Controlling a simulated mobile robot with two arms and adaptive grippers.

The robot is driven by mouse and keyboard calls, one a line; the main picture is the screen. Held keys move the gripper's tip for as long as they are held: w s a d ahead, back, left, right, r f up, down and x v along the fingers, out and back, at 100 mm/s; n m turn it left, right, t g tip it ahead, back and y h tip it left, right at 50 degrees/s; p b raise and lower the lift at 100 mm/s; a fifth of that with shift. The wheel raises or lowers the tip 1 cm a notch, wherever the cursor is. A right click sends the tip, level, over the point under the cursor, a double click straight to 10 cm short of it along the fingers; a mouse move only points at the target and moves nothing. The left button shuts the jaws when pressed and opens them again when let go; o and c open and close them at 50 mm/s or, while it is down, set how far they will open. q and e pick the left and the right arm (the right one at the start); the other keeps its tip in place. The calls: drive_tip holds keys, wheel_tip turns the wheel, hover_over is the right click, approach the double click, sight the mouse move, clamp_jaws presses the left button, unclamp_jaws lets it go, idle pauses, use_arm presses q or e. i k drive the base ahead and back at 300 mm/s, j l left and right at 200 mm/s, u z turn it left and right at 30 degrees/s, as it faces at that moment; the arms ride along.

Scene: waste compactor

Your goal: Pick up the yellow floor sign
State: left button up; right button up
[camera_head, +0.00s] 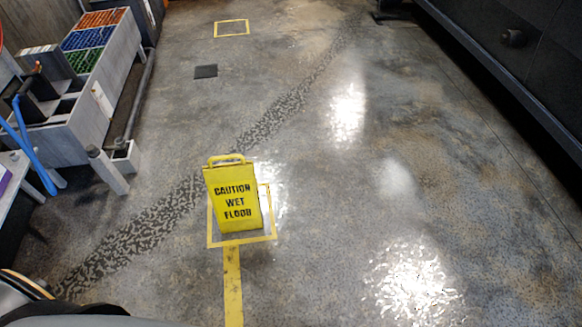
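The yellow floor sign (234,200) stands upright on the floor, left of the middle of the head view. It has a handle loop at its top and black letters reading "CAUTION WET FLOOR". It stands within a yellow taped square (272,238) on the floor. Neither of my grippers shows in this view, and nothing is touching the sign.
A grey bench with coloured bins (95,35) stands along the left side. A dark machine wall (520,50) runs along the right. A second taped square (232,35) and a dark floor plate (206,71) lie farther off. The floor around the sign is clear.

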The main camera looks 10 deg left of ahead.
sight(233, 188)
drive_tip(key=i+l+z, duration=0.1)
drive_tip(key=i, duration=0.5)
drive_tip(key=i+l+z, duration=0.15)
drive_tip(key=i, duration=0.5)
drive_tip(key=i+u, duration=0.4)
drive_tip(key=i+l+u, duration=0.15)
drive_tip(key=u, duration=0.3)
drive_tip(key=i+l+u, duration=0.4)
drive_tip(key=k+j, duration=0.1)
